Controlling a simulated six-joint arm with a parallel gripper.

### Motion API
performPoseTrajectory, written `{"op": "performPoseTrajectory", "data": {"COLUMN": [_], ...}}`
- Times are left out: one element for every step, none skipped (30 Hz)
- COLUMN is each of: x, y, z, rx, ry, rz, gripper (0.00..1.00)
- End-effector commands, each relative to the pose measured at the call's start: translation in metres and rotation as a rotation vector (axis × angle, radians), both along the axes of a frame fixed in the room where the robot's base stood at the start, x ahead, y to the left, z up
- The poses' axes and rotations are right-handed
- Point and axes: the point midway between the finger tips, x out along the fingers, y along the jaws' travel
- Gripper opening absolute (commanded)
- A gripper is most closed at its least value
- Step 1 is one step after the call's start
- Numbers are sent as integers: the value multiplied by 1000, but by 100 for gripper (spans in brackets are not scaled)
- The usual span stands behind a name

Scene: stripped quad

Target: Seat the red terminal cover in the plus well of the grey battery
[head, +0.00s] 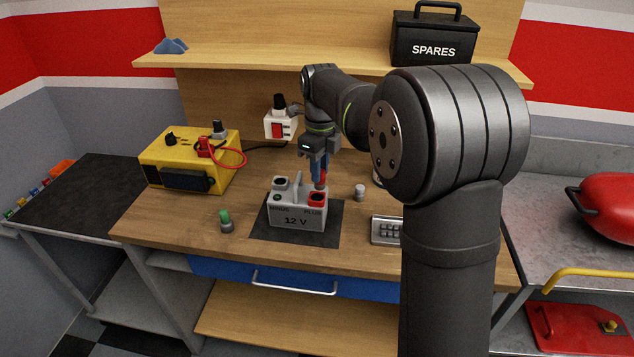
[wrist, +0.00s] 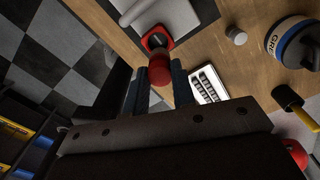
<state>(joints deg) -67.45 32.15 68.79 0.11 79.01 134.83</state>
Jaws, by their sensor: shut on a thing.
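The grey battery (head: 297,216), marked 12 V, stands on a dark mat in the middle of the bench. Its plus well (head: 316,198) has a red rim on the right; the minus well (head: 280,183) is dark-rimmed on the left. My gripper (head: 319,176) points down over the plus side, its blue fingers shut on the red terminal cover (head: 321,184). In the wrist view the cover (wrist: 159,72) sits between the fingers, below the red-rimmed well (wrist: 157,40) in the picture. The well's dark opening shows empty. The exact height gap is hard to tell.
A yellow charger unit (head: 190,160) with a red cable stands left on the bench. A green-topped piece (head: 226,220), a small grey cylinder (head: 359,192) and a keypad-like box (head: 386,230) stand near the battery. The black mat (head: 262,228) is clear around it.

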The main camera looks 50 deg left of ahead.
Motion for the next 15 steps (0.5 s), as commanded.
{"op": "performPoseTrajectory", "data": {"x": [-3, -3, -4, -4, -4, -4, -4, -4, -4, -4, -4, -4, -4, -4, -4], "y": [4, 5, 6, 6, 6, 6, 6, 5, 5, 5, 5, 5, 5, 5, 6], "z": [-3, -4, -5, -6, -8, -12, -15, -20, -26, -31, -36, -41, -43, -45, -45], "rx": [0, 0, 0, 0, -1, -2, -3, -3, -4, -4, -4, -4, -3, -1, 0], "ry": [0, 0, 0, 0, 1, 0, 1, 1, 2, 2, 1, 2, 1, 1, 0], "rz": [0, -1, -1, -1, -2, -2, -2, -2, -2, -2, -2, -2, -2, -2, -2], "gripper": [2, 2, 2, 2, 2, 2, 2, 2, 2, 2, 2, 2, 2, 2, 2]}}
